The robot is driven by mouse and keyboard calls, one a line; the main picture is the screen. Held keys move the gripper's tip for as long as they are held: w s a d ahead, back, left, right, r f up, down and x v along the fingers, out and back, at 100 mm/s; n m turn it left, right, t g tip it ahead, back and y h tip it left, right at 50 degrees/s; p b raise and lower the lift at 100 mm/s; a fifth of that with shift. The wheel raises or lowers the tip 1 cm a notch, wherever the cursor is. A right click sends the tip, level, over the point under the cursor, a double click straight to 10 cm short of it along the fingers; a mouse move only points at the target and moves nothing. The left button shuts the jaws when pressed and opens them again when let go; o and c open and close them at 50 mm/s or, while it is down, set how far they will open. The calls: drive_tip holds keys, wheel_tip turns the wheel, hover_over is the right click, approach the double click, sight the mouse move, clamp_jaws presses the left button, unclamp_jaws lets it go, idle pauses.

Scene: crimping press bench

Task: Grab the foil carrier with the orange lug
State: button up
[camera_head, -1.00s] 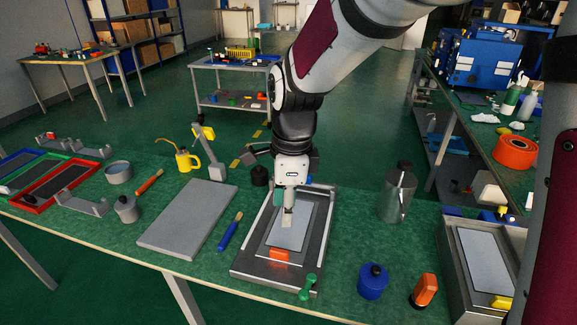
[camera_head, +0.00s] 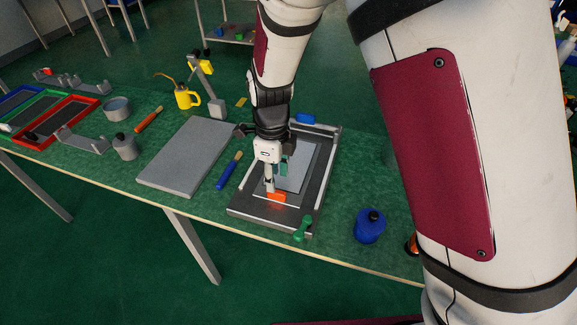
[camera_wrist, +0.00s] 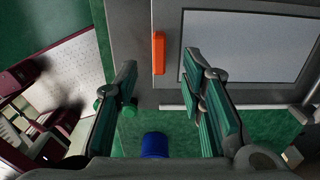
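The foil carrier (camera_head: 293,176) is a flat plate with a pale grey foil sheet, lying in a dark grey tray fixture (camera_head: 262,212) on the green bench. Its orange lug (camera_head: 277,197) stands at the near edge. In the wrist view the foil sheet (camera_wrist: 245,45) fills the upper right and the orange lug (camera_wrist: 158,53) lies between my two green-padded fingers. My gripper (camera_wrist: 161,66) is open, its fingers spread apart on either side of the lug, with gaps visible. In the head view my gripper (camera_head: 275,182) is just over the lug; contact cannot be told.
A green-handled knob (camera_head: 302,228) is at the fixture's near right corner, and a blue block (camera_head: 305,118) is at its back. A blue-handled brush (camera_head: 229,170) and grey slab (camera_head: 186,157) lie left. A blue jar (camera_head: 370,226) stands right. My arm hides the far right.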

sight(276, 191)
wheel_tip(276, 191, down, 5)
drive_tip(key=shift+d+f, duration=0.1)
clamp_jaws()
idle(0.3)
